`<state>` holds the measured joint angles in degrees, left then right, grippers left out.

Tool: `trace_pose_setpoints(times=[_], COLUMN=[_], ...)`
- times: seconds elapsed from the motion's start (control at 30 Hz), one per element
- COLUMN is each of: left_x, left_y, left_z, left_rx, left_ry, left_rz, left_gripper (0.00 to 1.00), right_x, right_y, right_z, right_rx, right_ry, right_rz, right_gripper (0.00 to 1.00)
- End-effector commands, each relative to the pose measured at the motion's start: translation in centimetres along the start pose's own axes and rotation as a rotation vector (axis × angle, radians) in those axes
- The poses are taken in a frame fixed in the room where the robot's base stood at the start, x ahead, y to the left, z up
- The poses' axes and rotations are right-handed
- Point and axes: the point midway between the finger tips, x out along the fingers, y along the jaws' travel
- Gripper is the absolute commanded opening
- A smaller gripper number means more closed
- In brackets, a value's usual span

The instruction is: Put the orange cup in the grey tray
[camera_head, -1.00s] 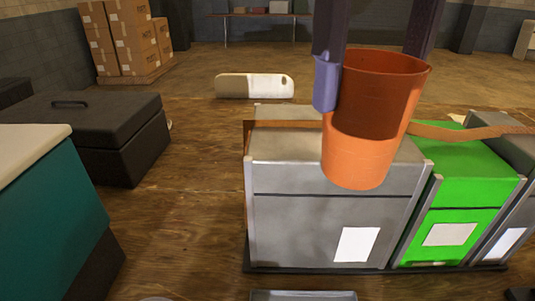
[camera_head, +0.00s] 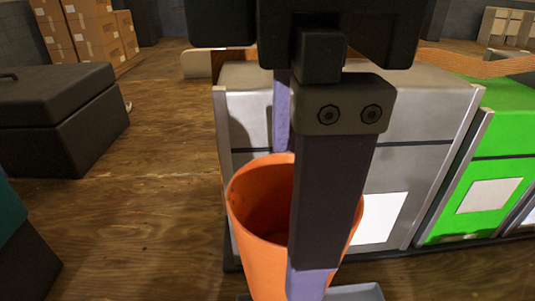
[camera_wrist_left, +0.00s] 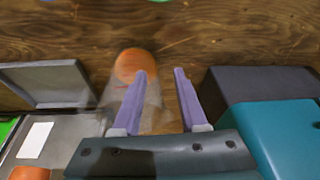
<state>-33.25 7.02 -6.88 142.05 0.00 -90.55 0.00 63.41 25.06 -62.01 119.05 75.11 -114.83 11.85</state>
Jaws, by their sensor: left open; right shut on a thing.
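The orange cup (camera_head: 262,245) is upright in the head view, its open mouth up. My right gripper (camera_head: 295,225) is shut on it, one finger in front of the cup and the other going down behind its far rim. The near finger hides part of the cup. The grey tray (camera_head: 362,292) shows only partly at the bottom edge, low and to the right of the cup. A grey rimmed panel in the left wrist view (camera_wrist_left: 45,85) may be this tray. My left gripper (camera_wrist_left: 163,80) is open and empty in the left wrist view.
A grey cabinet (camera_head: 420,120) with a white label stands behind the cup, a green one (camera_head: 490,190) to its right. A black chest (camera_head: 60,125) is at left. In the left wrist view, an orange round shape (camera_wrist_left: 135,62) lies beyond the fingers, with a teal block (camera_wrist_left: 275,135) at right.

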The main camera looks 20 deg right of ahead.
Motion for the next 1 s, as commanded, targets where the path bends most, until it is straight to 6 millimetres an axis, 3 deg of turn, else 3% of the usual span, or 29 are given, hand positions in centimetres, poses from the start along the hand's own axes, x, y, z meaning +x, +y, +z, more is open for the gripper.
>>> trace_pose_setpoints(times=[0.17, 0.5, 0.63, 0.87, 1.0], left_x=[1.5, 4.2, 4.7, 5.1, 5.8], left_y=[0.0, 0.1, 0.1, 0.3, 0.4], left_z=[0.5, 1.3, 1.5, 1.6, 1.8], left_rx=[0.003, 0.002, 0.001, -0.004, -0.007], left_ry=[0.000, 0.000, 0.000, 0.001, 0.002], left_rz=[-0.002, -0.001, -0.001, 0.003, 0.006], left_gripper=[0.42, 0.42, 0.42, 0.42, 0.42], right_x=[3.5, 12.8, 15.0, 16.5, 18.6], right_y=[-0.3, -0.3, -0.2, -0.2, -0.2], right_z=[-0.1, 0.0, -0.1, -0.1, -0.1], right_rx=[-0.022, -0.020, -0.021, -0.019, -0.020], right_ry=[0.000, -0.002, 0.000, 0.001, 0.000], right_rz=[-0.005, -0.003, -0.002, -0.001, -0.002], right_gripper=[0.00, 0.00, 0.00, 0.00, 0.00])
